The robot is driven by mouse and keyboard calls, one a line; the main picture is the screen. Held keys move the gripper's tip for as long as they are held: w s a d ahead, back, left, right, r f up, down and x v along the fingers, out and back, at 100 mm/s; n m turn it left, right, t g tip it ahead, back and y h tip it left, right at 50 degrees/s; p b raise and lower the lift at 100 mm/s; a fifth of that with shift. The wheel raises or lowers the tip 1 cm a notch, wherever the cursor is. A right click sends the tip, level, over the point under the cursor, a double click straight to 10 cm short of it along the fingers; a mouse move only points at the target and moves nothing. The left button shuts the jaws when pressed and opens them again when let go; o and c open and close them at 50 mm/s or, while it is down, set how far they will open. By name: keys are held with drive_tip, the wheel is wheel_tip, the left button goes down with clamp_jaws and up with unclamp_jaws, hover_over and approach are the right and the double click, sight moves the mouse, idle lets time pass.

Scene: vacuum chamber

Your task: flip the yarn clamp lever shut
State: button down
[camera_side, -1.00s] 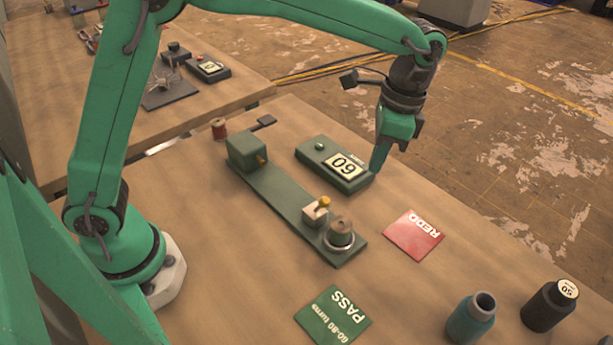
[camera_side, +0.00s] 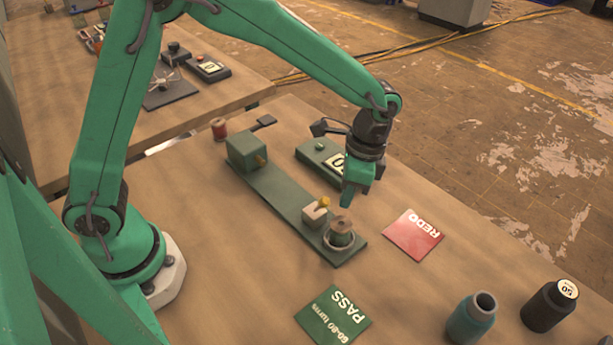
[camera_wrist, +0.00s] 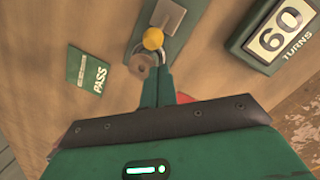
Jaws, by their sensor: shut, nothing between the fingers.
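The yarn clamp is a cream block (camera_side: 315,215) on the long green base plate (camera_side: 279,200), with a yellow-knobbed lever (camera_side: 323,202) standing above it. In the wrist view the yellow knob (camera_wrist: 153,39) is just beyond my fingertips. I cannot tell the lever's exact tilt. A brown-topped spool (camera_side: 341,231) sits in a ring at the plate's near end; it also shows in the wrist view (camera_wrist: 139,62), left of my fingers. My gripper (camera_side: 347,203) is shut and empty, pointing down close to the knob and spool, on their right side. I see no clear contact.
A green counter reading 60 (camera_wrist: 278,36) lies behind my gripper. The red REDO card (camera_side: 414,235) and green PASS card (camera_side: 334,314) lie flat nearby. A green box (camera_side: 246,151) stands on the plate's far end.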

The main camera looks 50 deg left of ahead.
drive_tip(key=shift+s+a, duration=0.4)
drive_tip(key=shift+a, duration=0.1)
drive_tip(key=shift+a+r+t, duration=0.2)
drive_tip(key=shift+a+t, duration=0.1)
drive_tip(key=shift+a, duration=0.25)
idle(0.5)
drive_tip(key=shift+h, duration=0.3)
drive_tip(key=shift+s+a+r, duration=0.1)
drive_tip(key=shift+a+r, duration=0.1)
drive_tip(key=shift+a, duration=0.95)
drive_tip(key=shift+a+r, duration=0.2)
drive_tip(key=shift+a, duration=0.95)
drive_tip(key=shift+d+r, duration=0.1)
drive_tip(key=shift+r, duration=0.2)
drive_tip(key=shift+r, duration=0.55)
